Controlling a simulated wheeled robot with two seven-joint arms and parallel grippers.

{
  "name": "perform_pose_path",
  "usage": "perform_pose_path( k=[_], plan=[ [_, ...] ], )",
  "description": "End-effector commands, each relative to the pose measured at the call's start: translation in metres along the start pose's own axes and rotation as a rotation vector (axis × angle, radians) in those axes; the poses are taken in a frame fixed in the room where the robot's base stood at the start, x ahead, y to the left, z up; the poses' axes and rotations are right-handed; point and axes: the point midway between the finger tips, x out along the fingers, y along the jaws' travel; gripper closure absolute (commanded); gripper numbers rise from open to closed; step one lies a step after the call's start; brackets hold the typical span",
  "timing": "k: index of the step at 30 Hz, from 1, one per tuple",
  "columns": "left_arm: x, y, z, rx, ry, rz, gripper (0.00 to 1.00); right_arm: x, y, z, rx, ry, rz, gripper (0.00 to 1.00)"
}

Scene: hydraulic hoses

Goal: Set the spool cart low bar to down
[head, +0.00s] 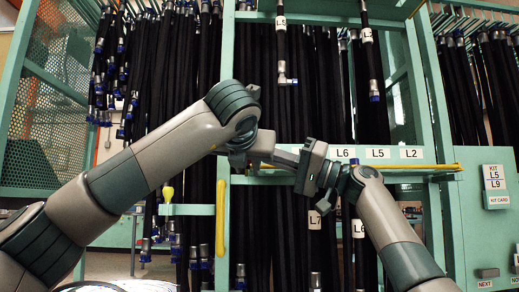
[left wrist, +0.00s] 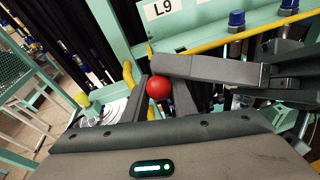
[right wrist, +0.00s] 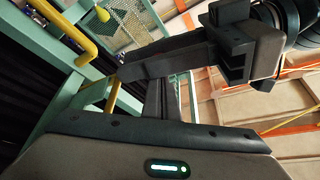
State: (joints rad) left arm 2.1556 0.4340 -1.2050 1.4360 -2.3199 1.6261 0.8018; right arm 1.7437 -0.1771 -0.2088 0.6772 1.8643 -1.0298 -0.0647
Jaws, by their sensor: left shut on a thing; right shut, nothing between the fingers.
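A yellow bar (head: 405,167) lies nearly level across the front of the green cart frame, just below the L6, L5 and L2 labels. It also shows in the left wrist view (left wrist: 222,40). A round red knob (left wrist: 158,87) sits between the fingers of my left gripper (left wrist: 160,95), which is shut on it. In the head view my left gripper (head: 248,158) is near the bar's left end and its fingertips are hidden. My right gripper (head: 282,157) is shut and empty, its fingers reaching left, close beside the left gripper. How the knob joins the bar is hidden.
Black hoses (head: 315,90) hang in several rows behind the bar. A yellow upright handle (head: 221,215) stands left of the bar. A green panel with a kit card (head: 494,186) is at the right. My two arms crowd the space before the bar.

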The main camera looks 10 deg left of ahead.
Motion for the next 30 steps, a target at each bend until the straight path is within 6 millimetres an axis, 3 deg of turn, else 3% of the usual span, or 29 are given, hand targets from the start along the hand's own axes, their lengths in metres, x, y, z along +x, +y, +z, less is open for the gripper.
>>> perform_pose_path(
  k=[1, 8, 9, 11, 30],
  plan=[
    [-0.001, 0.005, 0.007, -0.01, -0.016, 0.005, 1.0, 0.003, 0.004, 0.009, 0.001, -0.023, 0.002, 1.0],
    [-0.003, 0.006, 0.009, -0.013, -0.021, 0.004, 1.0, 0.003, 0.006, 0.01, 0.002, -0.024, 0.004, 1.0],
    [-0.004, 0.006, 0.01, -0.014, -0.022, 0.004, 0.71, 0.003, 0.006, 0.01, 0.002, -0.024, 0.005, 1.0],
    [-0.004, 0.006, 0.01, -0.015, -0.023, 0.003, 0.57, 0.003, 0.006, 0.011, 0.002, -0.025, 0.005, 1.0],
    [-0.012, 0.001, 0.012, -0.01, -0.029, -0.005, 0.57, 0.004, 0.009, 0.012, 0.005, -0.027, 0.009, 1.0]
  ],
)
